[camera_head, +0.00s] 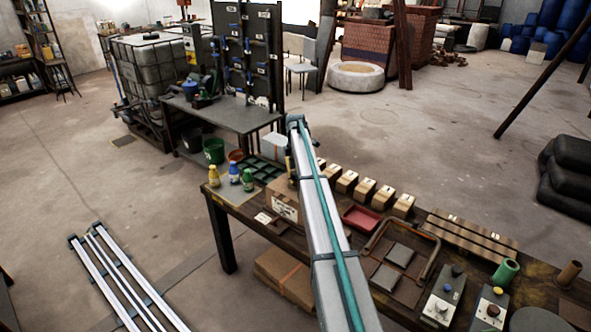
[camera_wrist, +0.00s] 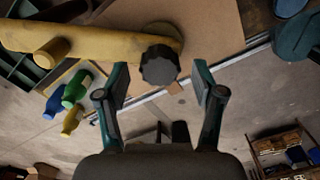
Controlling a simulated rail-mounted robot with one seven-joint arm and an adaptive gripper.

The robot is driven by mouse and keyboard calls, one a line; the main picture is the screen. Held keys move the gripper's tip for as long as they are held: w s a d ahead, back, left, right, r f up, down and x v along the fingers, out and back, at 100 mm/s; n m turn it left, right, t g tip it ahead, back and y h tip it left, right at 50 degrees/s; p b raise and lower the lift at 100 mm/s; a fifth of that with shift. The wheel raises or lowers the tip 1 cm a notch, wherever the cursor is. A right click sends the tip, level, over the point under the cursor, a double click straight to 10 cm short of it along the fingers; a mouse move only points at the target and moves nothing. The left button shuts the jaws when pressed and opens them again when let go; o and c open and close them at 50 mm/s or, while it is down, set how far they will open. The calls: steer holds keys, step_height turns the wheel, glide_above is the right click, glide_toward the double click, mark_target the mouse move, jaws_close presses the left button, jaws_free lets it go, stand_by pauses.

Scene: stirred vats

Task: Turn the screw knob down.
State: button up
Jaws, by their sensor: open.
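In the wrist view, the screw knob (camera_wrist: 159,64) is black, round and lobed. It sits at the right end of a worn yellow bar (camera_wrist: 85,40) that has a short yellow stub on it. My gripper (camera_wrist: 161,76) is open. Its two teal-padded fingers are apart, one on each side of the knob. I see a gap on both sides and no clear contact; the depth of the knob between the fingers is hard to tell. In the head view, my arm covers this area, and I cannot make out the knob or the gripper.
The dark workbench (camera_head: 240,215) runs below my arm. Yellow, blue and green bottles (camera_head: 234,173) stand at its left end, close to the arm. A cardboard box (camera_head: 284,202), a red tray (camera_head: 361,218) and several small wooden blocks (camera_head: 365,190) stand near the arm.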

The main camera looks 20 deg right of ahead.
steer(key=shift+f, duration=0.45)
steer(key=c, duration=1.1)
steer(key=shift+c, duration=0.2)
